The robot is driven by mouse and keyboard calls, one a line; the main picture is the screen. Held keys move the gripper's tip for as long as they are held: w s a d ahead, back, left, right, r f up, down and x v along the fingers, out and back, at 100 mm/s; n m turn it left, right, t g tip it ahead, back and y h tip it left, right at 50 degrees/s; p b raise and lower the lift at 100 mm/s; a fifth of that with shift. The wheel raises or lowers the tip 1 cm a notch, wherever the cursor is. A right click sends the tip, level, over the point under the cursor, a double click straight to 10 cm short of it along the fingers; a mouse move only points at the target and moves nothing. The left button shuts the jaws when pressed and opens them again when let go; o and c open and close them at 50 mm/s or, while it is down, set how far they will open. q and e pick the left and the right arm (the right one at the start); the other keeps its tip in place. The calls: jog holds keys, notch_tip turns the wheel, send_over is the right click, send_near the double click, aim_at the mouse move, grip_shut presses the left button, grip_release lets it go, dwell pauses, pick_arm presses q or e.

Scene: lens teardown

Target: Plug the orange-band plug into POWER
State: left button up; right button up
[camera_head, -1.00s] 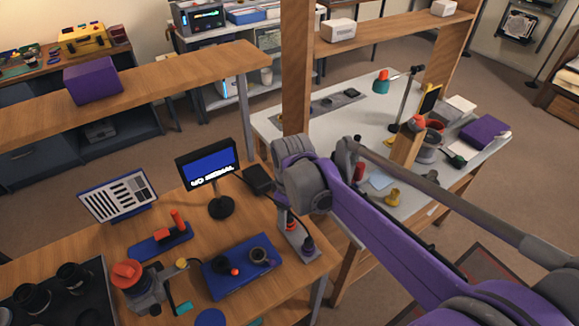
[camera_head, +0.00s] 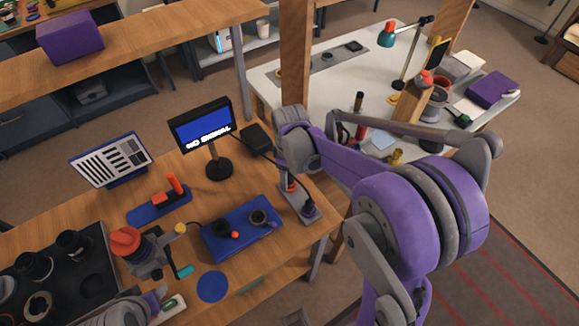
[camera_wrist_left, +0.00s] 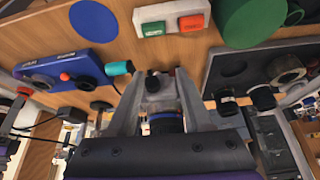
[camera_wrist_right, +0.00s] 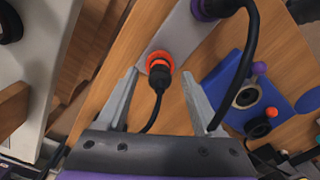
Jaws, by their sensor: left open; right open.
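In the right wrist view the orange-band plug (camera_wrist_right: 158,70), black with an orange ring and a black cable, sits on a grey strip (camera_wrist_right: 180,38). My open right gripper (camera_wrist_right: 160,76) has one finger on each side of it in that view; contact cannot be told. In the head view the plug (camera_head: 290,186) shows small below my right wrist. A blue box (camera_head: 241,229) stands left of the strip, with a dark round part and a red knob; its lettering is too small to read. My left gripper (camera_wrist_left: 161,74) is open, with a dark part showing between its fingers.
A purple-band plug (camera_head: 308,208) stands on the same strip. A screen (camera_head: 203,128) and a panel (camera_head: 110,160) stand behind. A red-topped grey device (camera_head: 126,243) stands left of the box. A dark tray (camera_head: 100,288) is further left. Cables cross near the strip.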

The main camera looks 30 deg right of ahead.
jog(key=shift+f, duration=0.55)
grip_shut()
jog(key=c, duration=0.8)
grip_release()
grip_shut()
pick_arm(q)
jog(key=shift+w+r+p, duration=0.2)
jog(key=shift+r+p, duration=0.2)
jog(key=shift+r, duration=0.1)
pick_arm(e)
jog(key=shift+r, duration=0.95)
